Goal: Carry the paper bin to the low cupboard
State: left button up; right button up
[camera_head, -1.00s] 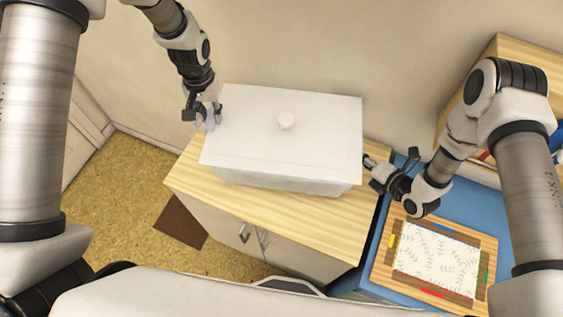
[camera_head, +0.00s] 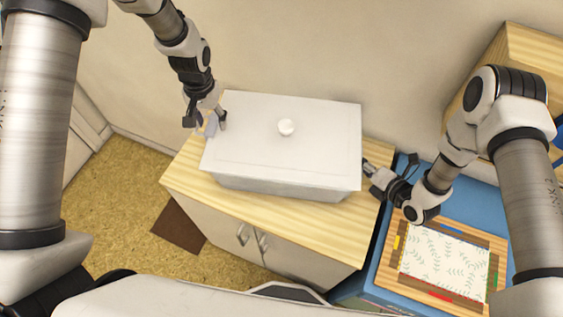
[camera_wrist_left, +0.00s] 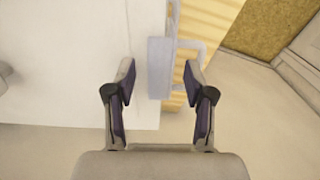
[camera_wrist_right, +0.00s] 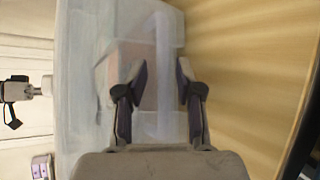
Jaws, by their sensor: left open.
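The paper bin, a white lidded box with a round knob (camera_head: 282,165), appears to rest on the wooden top of the low cupboard (camera_head: 300,225). My left gripper (camera_head: 206,118) is open at the bin's left end. Its fingers stand apart on either side of the pale end handle (camera_wrist_left: 158,68), which shows in the left wrist view. My right gripper (camera_head: 388,163) is at the bin's right end. In the right wrist view its fingers are apart, with the bin's pale end wall (camera_wrist_right: 90,60) and an upright handle bar between them. Any contact there is unclear.
A blue surface (camera_head: 430,190) right of the cupboard holds a wooden framed tray (camera_head: 397,280) with a leaf-patterned sheet. A wooden shelf (camera_head: 525,60) stands at the far right. A brown mat (camera_head: 179,226) lies on the cork-coloured floor at left. A wall is behind.

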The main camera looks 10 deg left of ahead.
aim_at(360, 138)
pick_arm(q)
jog(key=shift+w+r, duration=0.1)
jog(key=shift+r, duration=0.15)
notch_tip(360, 138, up, 7)
jog(key=shift+r, duration=0.15)
pick_arm(e)
notch_tip(360, 138, up, 10)
jog(key=shift+r, duration=0.1)
pick_arm(q)
jog(key=shift+r, duration=0.1)
dwell(0.5)
